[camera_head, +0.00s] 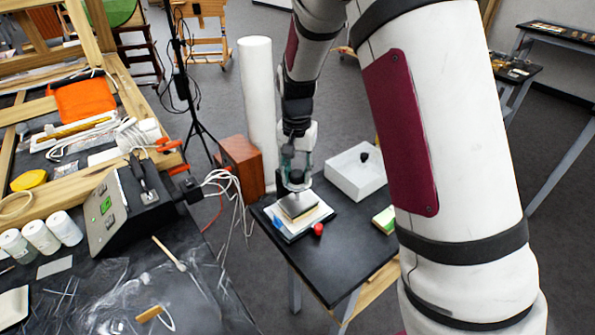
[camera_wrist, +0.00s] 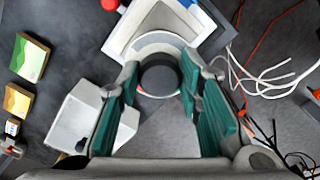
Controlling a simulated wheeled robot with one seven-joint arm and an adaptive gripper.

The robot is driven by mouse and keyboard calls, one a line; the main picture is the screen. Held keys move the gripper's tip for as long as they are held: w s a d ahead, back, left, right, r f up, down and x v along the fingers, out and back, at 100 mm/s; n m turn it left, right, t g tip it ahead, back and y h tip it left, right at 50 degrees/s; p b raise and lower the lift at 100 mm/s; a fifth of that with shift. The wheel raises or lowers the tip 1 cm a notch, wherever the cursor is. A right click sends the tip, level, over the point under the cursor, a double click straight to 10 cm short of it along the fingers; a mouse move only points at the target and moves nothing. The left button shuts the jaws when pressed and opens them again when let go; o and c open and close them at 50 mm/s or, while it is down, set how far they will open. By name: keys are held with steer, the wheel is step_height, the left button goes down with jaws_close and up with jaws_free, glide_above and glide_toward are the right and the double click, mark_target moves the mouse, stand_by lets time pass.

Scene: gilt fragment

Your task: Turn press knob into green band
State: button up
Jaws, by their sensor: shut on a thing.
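The press (camera_head: 298,207) is a small white and grey device on the black table, with a blue edge part. Its dark round knob (camera_wrist: 160,78) sits on a pale round dial in the wrist view. A small orange-red patch shows at the dial's near edge. I cannot make out a green band on the dial. My gripper (camera_head: 296,180) points down over the press, and in the wrist view its teal-padded fingers (camera_wrist: 158,84) are shut on the knob from both sides. The fingers and the knob hide parts of the dial.
A red ball-shaped part (camera_head: 318,229) is at the press's front edge. A wooden box (camera_head: 240,165), white post (camera_head: 258,95) and loose white cables (camera_head: 222,182) stand close left.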

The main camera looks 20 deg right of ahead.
mark_target(296, 173)
steer(key=m+p, duration=0.1)
steer(key=m, duration=0.5)
steer(key=m+p, duration=0.1)
steer(key=m, duration=0.4)
steer(key=shift+w+m, duration=0.1)
steer(key=shift+m, duration=0.3)
stand_by(0.3)
steer(key=o, duration=1.2)
steer(key=shift+c, duration=0.2)
steer(key=shift+r, duration=0.1)
step_height(296, 173, up, 12)
